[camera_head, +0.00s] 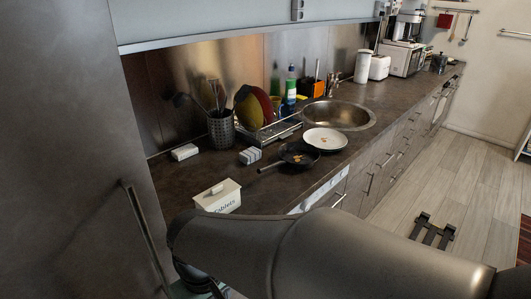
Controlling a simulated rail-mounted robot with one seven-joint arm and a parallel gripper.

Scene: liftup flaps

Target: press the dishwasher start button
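The likely dishwasher (326,190) is under the counter edge. A narrow pale control strip shows along its top, with small dark marks. The start button cannot be made out at this size. My arm crosses the foreground and hides the lower part of that front. My gripper (436,231) is black and shows beyond the arm at the right, over the floor. Its two fingers look apart with nothing between them. It is well to the right of the pale strip and not touching it.
The counter (230,163) holds a white box (217,197), a frying pan (299,154), a white plate (325,139) and a dish rack (278,131). A tall grey door with a handle (146,232) stands at left.

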